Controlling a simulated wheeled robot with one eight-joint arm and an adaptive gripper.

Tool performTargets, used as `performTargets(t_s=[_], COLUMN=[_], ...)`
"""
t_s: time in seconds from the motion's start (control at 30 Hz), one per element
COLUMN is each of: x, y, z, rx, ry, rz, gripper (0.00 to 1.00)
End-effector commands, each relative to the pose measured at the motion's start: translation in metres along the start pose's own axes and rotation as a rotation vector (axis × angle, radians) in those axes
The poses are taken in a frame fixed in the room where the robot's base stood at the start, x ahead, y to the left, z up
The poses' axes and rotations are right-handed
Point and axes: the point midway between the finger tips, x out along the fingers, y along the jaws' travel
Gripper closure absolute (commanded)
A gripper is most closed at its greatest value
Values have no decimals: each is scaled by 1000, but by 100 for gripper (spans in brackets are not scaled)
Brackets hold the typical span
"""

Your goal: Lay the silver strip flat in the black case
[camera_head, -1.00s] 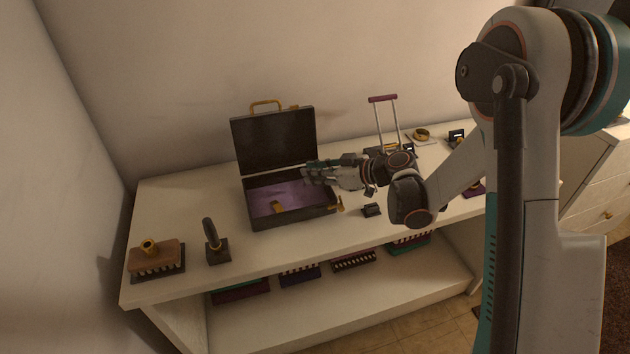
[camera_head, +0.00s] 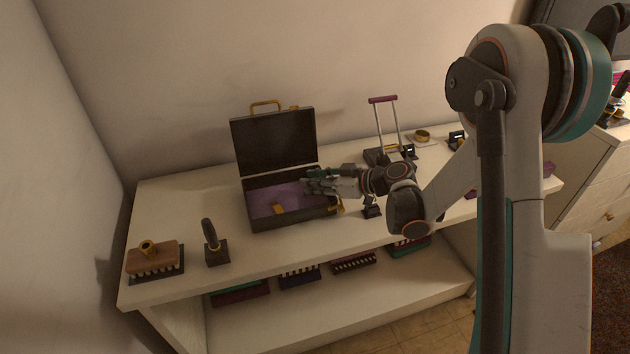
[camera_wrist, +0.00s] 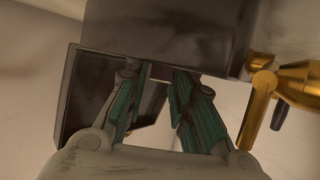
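The black case (camera_head: 290,222) stands open on the table, its dark lid (camera_head: 275,140) raised at the back and its floor purple. My gripper (camera_head: 312,186) is over the right part of the case, low near its opening. In the wrist view, the green fingers (camera_wrist: 160,75) lean towards each other with a narrow gap at the tips, in front of the dark case (camera_wrist: 80,95). A small pale patch shows in that gap; I cannot tell whether it is the silver strip. I make out no silver strip clearly elsewhere.
A wooden brush (camera_head: 153,258) and a black-handled tool on a block (camera_head: 214,245) stand at the front left. A small black stand (camera_head: 371,208) is right of the case. A trolley-like frame (camera_head: 388,125) stands behind my arm.

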Motion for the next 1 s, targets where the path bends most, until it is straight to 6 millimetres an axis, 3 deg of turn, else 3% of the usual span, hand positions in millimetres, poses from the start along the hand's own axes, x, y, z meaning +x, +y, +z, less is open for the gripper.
performTargets(t_s=[0.37,0.53,1.0], x=[0,-6,-102], y=[0,0,0], z=[-1,-13,-14], rx=[0,0,2], ry=[0,0,0], rz=[0,0,2], gripper=[63,63,63])
